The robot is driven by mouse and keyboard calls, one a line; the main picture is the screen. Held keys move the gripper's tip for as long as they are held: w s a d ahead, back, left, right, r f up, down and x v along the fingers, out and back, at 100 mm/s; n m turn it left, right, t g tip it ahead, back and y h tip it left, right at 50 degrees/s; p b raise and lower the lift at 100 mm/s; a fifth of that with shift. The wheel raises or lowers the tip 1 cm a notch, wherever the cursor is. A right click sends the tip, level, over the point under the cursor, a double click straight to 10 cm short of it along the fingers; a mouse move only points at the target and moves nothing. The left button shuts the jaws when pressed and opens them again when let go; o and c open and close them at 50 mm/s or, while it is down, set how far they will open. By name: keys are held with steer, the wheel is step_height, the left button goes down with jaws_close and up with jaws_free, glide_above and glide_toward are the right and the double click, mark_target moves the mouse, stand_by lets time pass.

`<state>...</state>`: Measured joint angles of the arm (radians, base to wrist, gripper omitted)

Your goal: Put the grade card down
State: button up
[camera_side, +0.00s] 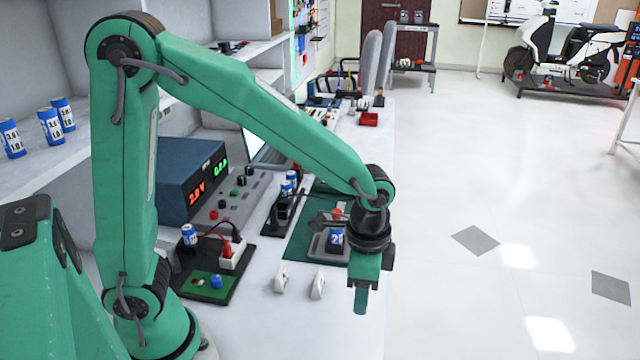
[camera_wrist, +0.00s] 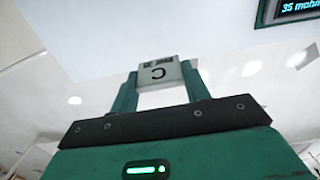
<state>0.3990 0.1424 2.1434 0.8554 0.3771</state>
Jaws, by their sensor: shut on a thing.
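My gripper (camera_side: 361,299) hangs low over the right front edge of the white bench, fingers pointing down. In the wrist view my gripper (camera_wrist: 160,82) is shut on the grade card (camera_wrist: 158,74), a small pale card with a dark "C" and a smaller line of marks. The card sits between the two green fingertips. In the side view I cannot make out the card. Two small white pieces (camera_side: 280,280) (camera_side: 317,285) stand on the bench left of my gripper.
A holder with a blue cell (camera_side: 336,239) stands on a green mat (camera_side: 301,239) just left of my wrist. A black tray (camera_side: 197,292), a blue power supply (camera_side: 190,180) and other cells are farther left. The bench front is clear; open floor lies to the right.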

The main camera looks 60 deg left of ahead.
steer(key=w+a+n, duration=0.9)
steer(key=w+a, duration=1.4)
steer(key=a, duration=0.4)
steer(key=shift+r, duration=0.25)
steer(key=shift+w+a, duration=0.1)
steer(key=shift+a, duration=0.05)
steer(key=a+f, duration=0.2)
steer(key=a, duration=0.1)
steer(key=w+a+f, duration=0.1)
steer(key=a+f, duration=0.1)
steer(key=a, duration=0.2)
steer(key=a+f, duration=0.3)
steer(key=a, duration=0.1)
steer(key=shift+w+a, duration=0.15)
steer(key=shift+w, duration=0.1)
steer(key=shift+f, duration=2)
steer(key=shift+f, duration=0.1)
